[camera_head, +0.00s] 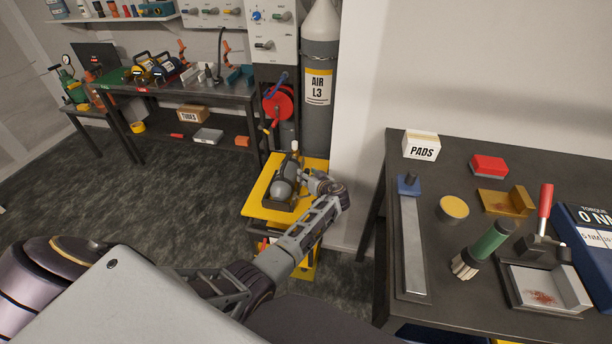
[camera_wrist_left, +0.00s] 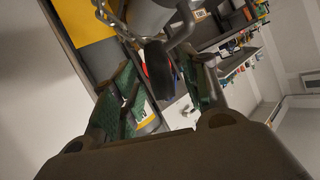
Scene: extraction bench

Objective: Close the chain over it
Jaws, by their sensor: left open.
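A dark grey rounded vessel (camera_head: 283,189) sits in a dark holder on a yellow cart (camera_head: 262,209) in the head view. My left gripper (camera_head: 318,183) is just right of it, over the cart's right edge. In the left wrist view the left gripper (camera_wrist_left: 163,82) is open, its green-padded fingers on either side of a black cylindrical piece (camera_wrist_left: 157,70); I cannot tell whether they touch it. A grey bent rod (camera_wrist_left: 185,28) rises beside that piece. A length of chain (camera_wrist_left: 109,14) shows at the top, left of the grey vessel body (camera_wrist_left: 150,14). The chain's ends are hidden.
A grey AIR L3 cylinder (camera_head: 319,55) and a red hose reel (camera_head: 278,102) stand behind the cart. A dark bench (camera_head: 460,285) with tools and a PADS box (camera_head: 421,145) is at right. A tool bench (camera_head: 190,95) stands back left. Floor left of the cart is clear.

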